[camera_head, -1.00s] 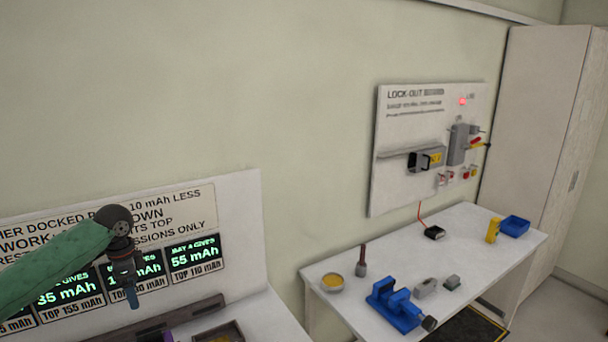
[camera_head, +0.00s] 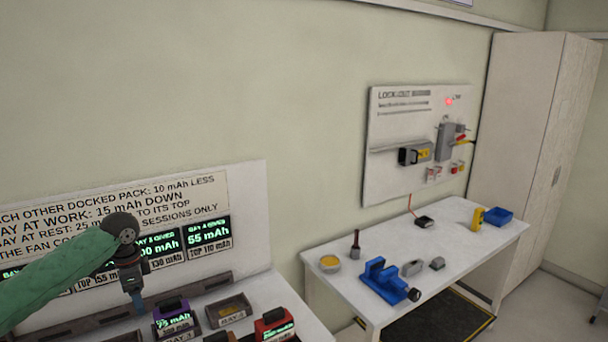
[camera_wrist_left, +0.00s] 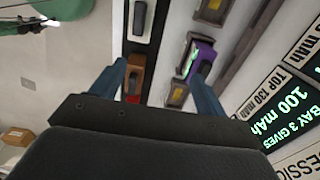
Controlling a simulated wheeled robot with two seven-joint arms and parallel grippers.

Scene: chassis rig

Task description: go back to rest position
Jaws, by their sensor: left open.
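My left gripper (camera_head: 137,299) hangs from the green arm at the lower left of the head view, in front of the sign panel and over the dock bench. In the left wrist view its two blue fingers (camera_wrist_left: 160,85) are spread apart with nothing between them. Beyond the fingers lie a purple pack (camera_wrist_left: 199,60) and an orange-red pack (camera_wrist_left: 136,75) on the bench. In the head view the purple pack (camera_head: 172,316) and the red pack (camera_head: 274,326) sit at the bottom. My right gripper is not in view.
A sign panel with bay displays (camera_head: 208,238) stands behind the dock bench. A lock-out board (camera_head: 385,180) and a tall cabinet (camera_head: 522,150) are beyond.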

